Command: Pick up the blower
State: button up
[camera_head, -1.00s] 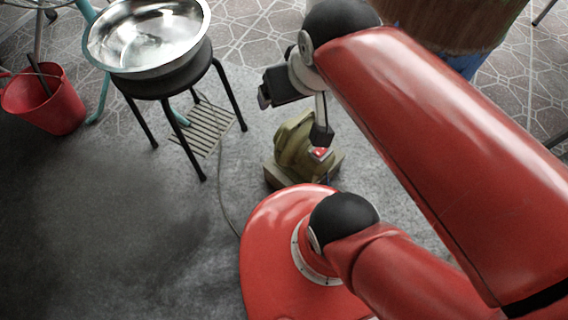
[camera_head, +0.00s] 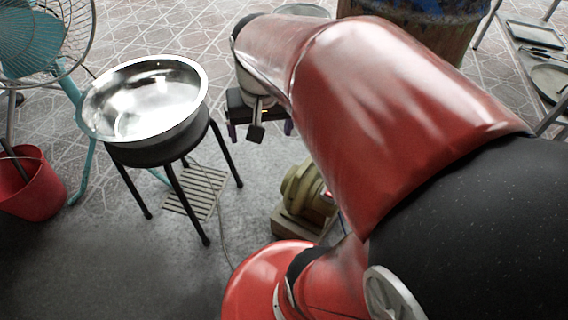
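The blower (camera_head: 302,190), an olive-yellow rounded machine on a brownish base with a small red spot, stands on the floor just behind my red base. My arm hides part of its right side. My gripper (camera_head: 260,131) is above the floor, higher than the blower and up and left of it in the picture.
A black stool (camera_head: 172,160) with a shiny metal bowl (camera_head: 145,98) stands left of the gripper, near a floor grate (camera_head: 196,192). A thin cable runs along the floor. A red bucket (camera_head: 32,190) and teal fan (camera_head: 35,42) are at the left. A barrel (camera_head: 420,28) stands behind.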

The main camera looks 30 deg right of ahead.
jog(key=w+d+f+m+g+y+b, duration=0.25)
jog(key=w+d+f+m, duration=0.2)
jog(key=d+f, duration=0.5)
jog(key=m+g+y+b, duration=0.1)
jog(key=m+g+y, duration=0.1)
jog(key=m, duration=0.2)
send_over(310, 158)
jog(key=w+d, duration=0.1)
jog(key=d, duration=0.1)
jog(key=shift+t, duration=0.25)
notch_tip(310, 158, down, 9)
jog(key=shift+a, duration=0.15)
jog(key=b+x, duration=0.2)
jog(key=x, duration=0.6)
jog(key=shift+s, duration=0.1)
